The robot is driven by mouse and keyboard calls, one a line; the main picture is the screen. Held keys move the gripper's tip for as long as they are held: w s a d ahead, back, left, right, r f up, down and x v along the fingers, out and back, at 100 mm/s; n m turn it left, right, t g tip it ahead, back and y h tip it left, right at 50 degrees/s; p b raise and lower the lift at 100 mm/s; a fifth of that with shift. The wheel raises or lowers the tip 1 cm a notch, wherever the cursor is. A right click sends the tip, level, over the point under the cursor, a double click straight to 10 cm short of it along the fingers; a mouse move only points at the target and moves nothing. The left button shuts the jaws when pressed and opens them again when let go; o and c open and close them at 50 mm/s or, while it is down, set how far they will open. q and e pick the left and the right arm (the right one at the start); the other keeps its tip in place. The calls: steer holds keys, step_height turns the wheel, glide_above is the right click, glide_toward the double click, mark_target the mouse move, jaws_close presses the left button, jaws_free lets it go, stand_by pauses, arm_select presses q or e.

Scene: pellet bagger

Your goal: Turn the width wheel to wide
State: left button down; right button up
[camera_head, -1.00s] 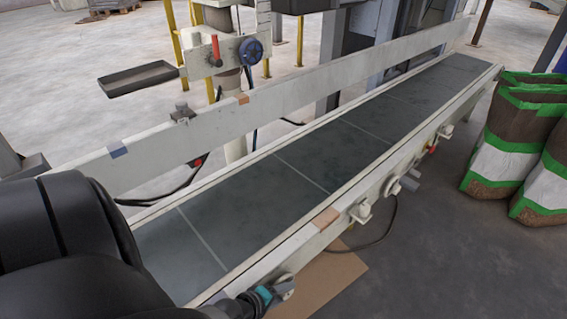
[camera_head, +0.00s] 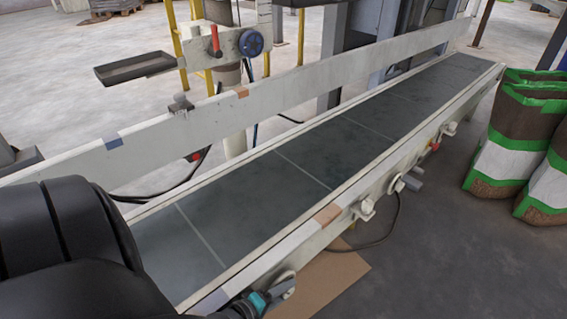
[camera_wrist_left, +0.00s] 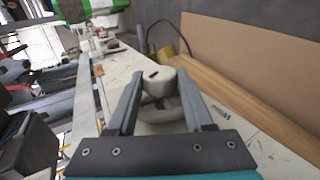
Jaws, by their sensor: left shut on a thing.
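The width wheel (camera_wrist_left: 166,84) is a cream handwheel with a round hub, beside a label reading "Width" on the pale conveyor rail. In the head view the wheel (camera_head: 285,276) sits low on the near side of the conveyor, partly hidden by my gripper. My left gripper (camera_wrist_left: 160,100) has a finger on each side of the wheel and is shut on it. In the head view this gripper (camera_head: 272,294) shows dark with a teal band at the bottom edge. The wheel's setting cannot be read. My right gripper is not in view.
The conveyor belt (camera_head: 300,160) runs to the far right between pale rails. Other knobs (camera_head: 362,207) line its near side. A blue handwheel (camera_head: 250,43) and a dark tray (camera_head: 135,68) stand behind. Brown, white and green bags (camera_head: 510,140) stand at right. Cardboard (camera_head: 320,283) lies below.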

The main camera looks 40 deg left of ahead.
arm_select(q)
steer(key=shift+a+f+t, duration=0.1)
steer(key=shift+a+t, duration=0.05)
steer(key=shift+t, duration=0.55)
steer(key=shift+s, duration=0.1)
steer(key=shift+c, duration=1.5)
jaws_free()
steer(key=shift+s, duration=0.1)
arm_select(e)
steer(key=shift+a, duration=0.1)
arm_select(q)
steer(key=p+v, duration=0.5)
steer(key=v, duration=1)
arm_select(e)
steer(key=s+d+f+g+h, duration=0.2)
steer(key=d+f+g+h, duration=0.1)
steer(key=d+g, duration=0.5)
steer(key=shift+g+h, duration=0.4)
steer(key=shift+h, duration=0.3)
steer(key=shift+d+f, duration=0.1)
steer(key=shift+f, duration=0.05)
